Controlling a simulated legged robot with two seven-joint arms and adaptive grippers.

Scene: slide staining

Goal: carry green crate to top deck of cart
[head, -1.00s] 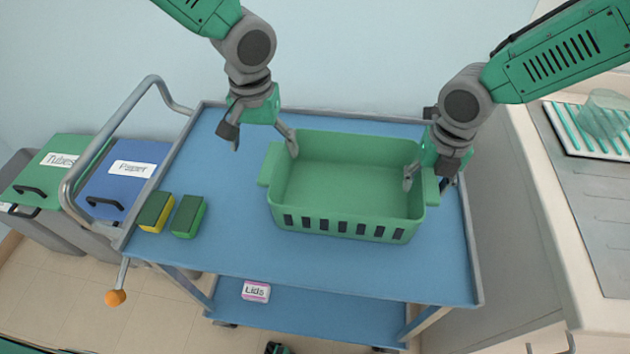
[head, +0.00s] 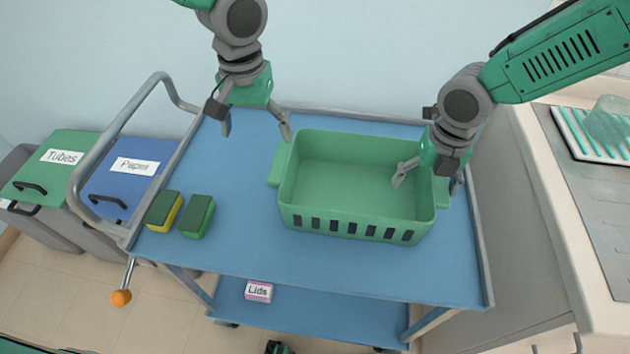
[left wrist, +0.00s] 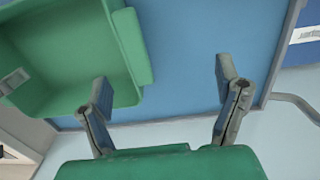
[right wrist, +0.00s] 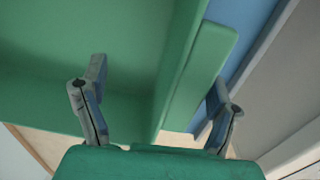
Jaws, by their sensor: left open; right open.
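The green crate (head: 355,185) sits upright and empty on the blue top deck (head: 240,235) of the cart, towards its right side. My left gripper (head: 257,132) is open and empty, beyond the crate's left handle and apart from it. In the left wrist view the open fingers (left wrist: 165,100) are over bare deck beside the crate (left wrist: 70,60). My right gripper (head: 428,182) is open at the crate's right end, one finger inside the crate and the other outside. In the right wrist view the fingers (right wrist: 155,105) straddle the end wall and handle (right wrist: 205,75), with a gap.
Two sponges (head: 164,211) (head: 198,216) lie at the deck's left end, beside the cart's push handle (head: 100,150). A Lids box (head: 258,291) is on the lower deck. Bins labelled Tubes (head: 60,170) and Paper (head: 125,180) stand left; a counter (head: 570,220) stands right.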

